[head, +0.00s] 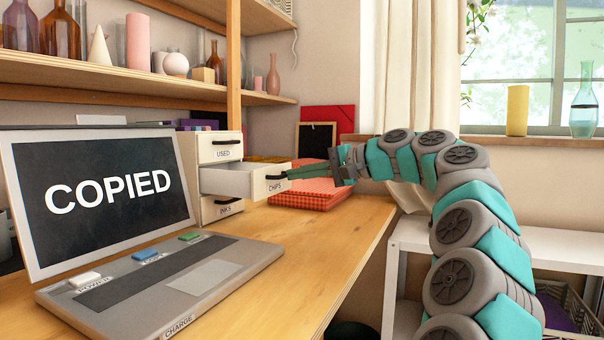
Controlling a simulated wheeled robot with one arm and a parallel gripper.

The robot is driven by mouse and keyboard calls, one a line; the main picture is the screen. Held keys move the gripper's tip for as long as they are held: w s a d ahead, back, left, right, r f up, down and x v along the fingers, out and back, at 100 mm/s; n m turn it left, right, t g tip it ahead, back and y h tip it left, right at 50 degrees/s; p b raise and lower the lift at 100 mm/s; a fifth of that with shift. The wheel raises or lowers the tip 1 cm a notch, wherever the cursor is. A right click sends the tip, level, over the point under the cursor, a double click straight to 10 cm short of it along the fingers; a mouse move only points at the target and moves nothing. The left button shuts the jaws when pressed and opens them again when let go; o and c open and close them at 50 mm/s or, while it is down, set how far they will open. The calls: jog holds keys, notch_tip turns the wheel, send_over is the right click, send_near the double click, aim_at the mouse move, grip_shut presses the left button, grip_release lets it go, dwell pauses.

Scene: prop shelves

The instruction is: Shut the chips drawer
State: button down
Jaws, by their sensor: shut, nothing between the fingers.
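The chips drawer (277,185) is the middle drawer of a small white drawer unit (188,160) on the wooden desk. It is pulled out to the right, and its front carries the label CHIPS. The used drawer (222,147) above it and the inks drawer (224,208) below it are shut. My gripper (290,173) is shut and empty, with its dark green fingers pointing left at the chips drawer's front near the handle. I cannot tell whether the fingertips touch it.
A laptop (160,260) reading COPIED stands open at the left of the desk (320,250). Folded red checked cloth (310,192) lies beneath my gripper. Shelves with bottles (60,35) hang above. The desk's front right is clear.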

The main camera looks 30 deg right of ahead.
jog(key=r+p+x, duration=0.1)
jog(key=p+x, duration=0.1)
jog(key=x, duration=0.2)
jog(key=r+p+x, duration=0.1)
jog(key=p+x, duration=0.1)
jog(key=x, duration=0.3)
jog(key=r+p+x, duration=0.1)
jog(key=p+x, duration=0.1)
jog(key=x, duration=0.2)
jog(key=shift+w+a+f, duration=0.1)
jog(key=shift+w+a, duration=0.2)
jog(key=shift+w, duration=0.1)
jog(key=shift+w+a+p, duration=0.4)
jog(key=shift+w, duration=0.2)
jog(key=shift+f, duration=0.15)
jog(key=v, duration=1.4)
jog(key=shift+r, duration=0.3)
